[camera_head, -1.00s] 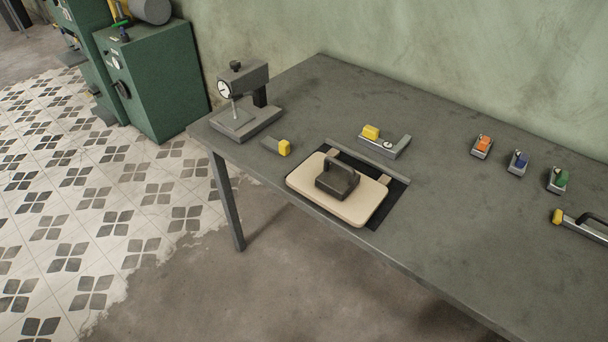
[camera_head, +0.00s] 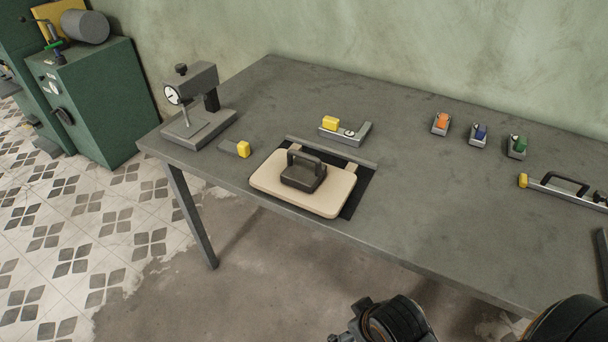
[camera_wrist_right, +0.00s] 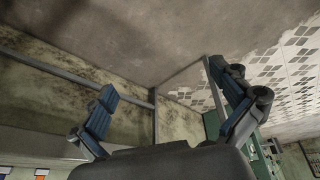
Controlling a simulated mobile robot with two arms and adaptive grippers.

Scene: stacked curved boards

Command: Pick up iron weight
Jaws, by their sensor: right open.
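The iron weight (camera_head: 303,178) is a dark block with a handle on top. It sits on the stacked beige curved boards (camera_head: 327,205) near the table's front edge in the head view. My right arm shows at the bottom right of the head view, in front of the table and well apart from the weight. My right gripper (camera_wrist_right: 165,112) is open and empty in the right wrist view, with its two blue-padded fingers spread. The weight is not in the wrist view. My left gripper is not in view.
The boards lie on a black mat (camera_head: 360,190) on the grey table (camera_head: 430,225). A dial gauge stand (camera_head: 205,130) is at the left. A yellow-ended tool (camera_head: 345,128) lies behind the boards. Several small coloured tools and a long handled tool (camera_head: 565,190) are at the right.

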